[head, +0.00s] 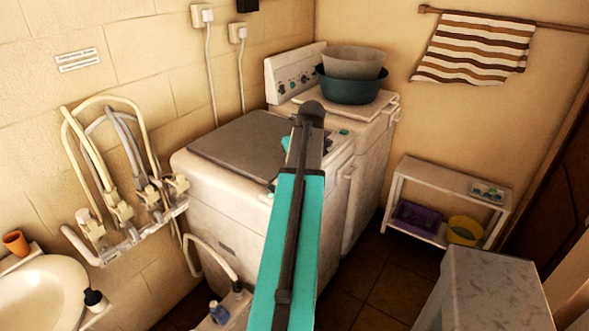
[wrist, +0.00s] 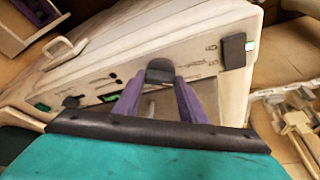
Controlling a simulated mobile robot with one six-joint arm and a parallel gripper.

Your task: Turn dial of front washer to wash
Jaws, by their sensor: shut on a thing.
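The front washer (head: 222,193) is a white machine with a dark grey top, standing against the left wall in the head view. Its sloped white control panel (wrist: 200,62) fills the upper middle of the wrist view, tilted. A dark dial (wrist: 160,68) stands on that panel. My gripper (wrist: 158,84) has its two purple fingers shut on this dial, one on each side. The dial's pointer and the marking it faces are too small to tell. In the head view my arm hides the fingers and the dial.
Another dark knob (wrist: 234,51) sits to the right on the panel, and a smaller one (wrist: 72,101) to the left. A second washer (head: 357,180) with basins (head: 351,88) on top stands behind. A low white shelf (head: 440,185) is at right. Taps and hoses (head: 120,205) line the left wall.

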